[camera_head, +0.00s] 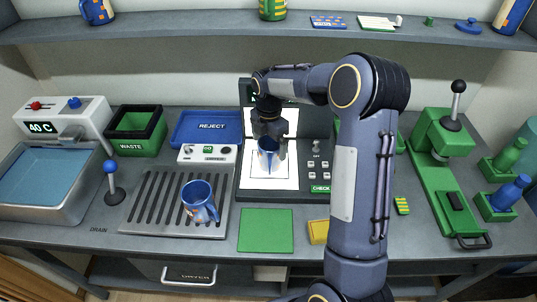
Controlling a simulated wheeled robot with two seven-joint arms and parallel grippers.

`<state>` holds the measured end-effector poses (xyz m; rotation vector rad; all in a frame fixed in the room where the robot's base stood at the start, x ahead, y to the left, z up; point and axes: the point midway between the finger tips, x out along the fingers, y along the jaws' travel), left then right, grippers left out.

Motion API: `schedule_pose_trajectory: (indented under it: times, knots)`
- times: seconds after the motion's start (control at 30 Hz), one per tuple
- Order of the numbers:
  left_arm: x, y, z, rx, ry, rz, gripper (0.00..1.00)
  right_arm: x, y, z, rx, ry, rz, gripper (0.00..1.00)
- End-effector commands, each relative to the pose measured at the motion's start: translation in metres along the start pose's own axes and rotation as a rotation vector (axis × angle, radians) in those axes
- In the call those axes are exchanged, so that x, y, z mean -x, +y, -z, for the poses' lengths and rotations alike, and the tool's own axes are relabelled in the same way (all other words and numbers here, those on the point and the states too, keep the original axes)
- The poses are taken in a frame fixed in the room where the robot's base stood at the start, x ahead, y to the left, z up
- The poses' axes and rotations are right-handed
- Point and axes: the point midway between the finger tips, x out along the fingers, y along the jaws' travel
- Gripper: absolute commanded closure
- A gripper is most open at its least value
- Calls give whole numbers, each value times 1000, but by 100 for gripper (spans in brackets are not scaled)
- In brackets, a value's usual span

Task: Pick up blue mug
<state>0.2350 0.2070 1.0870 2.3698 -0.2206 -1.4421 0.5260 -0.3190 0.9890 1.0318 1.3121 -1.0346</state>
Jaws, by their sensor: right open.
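A blue mug (198,203) with an orange mark stands on the slotted drain rack (165,221). My right gripper (269,160) is open and points down over the lit white panel (286,120) of the check station, to the right of and behind that mug. My left gripper is not in view.
A blue REJECT tray (207,128), green WASTE bin (136,131) and sink (48,181) are to the left. A green mat (266,230) lies in front. A green press (440,140) stands at right. My right arm hides part of the counter. A shelf (200,27) runs above.

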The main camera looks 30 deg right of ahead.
Motion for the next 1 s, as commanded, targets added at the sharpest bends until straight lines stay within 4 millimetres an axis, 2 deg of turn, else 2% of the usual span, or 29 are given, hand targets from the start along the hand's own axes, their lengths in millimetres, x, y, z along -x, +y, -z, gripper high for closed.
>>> schedule_pose_trajectory:
  times: [0.1,0.2,0.43,0.9,1.0]
  knots:
    - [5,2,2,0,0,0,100,-16,-1,0,0,1,3,4]
    - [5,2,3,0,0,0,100,-23,-1,0,-1,0,1,4]
    - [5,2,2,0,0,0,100,-25,0,0,-1,0,-1,4]
    - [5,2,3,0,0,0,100,-23,0,0,-1,0,-3,65]
    - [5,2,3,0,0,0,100,-23,0,0,-1,0,-3,68]
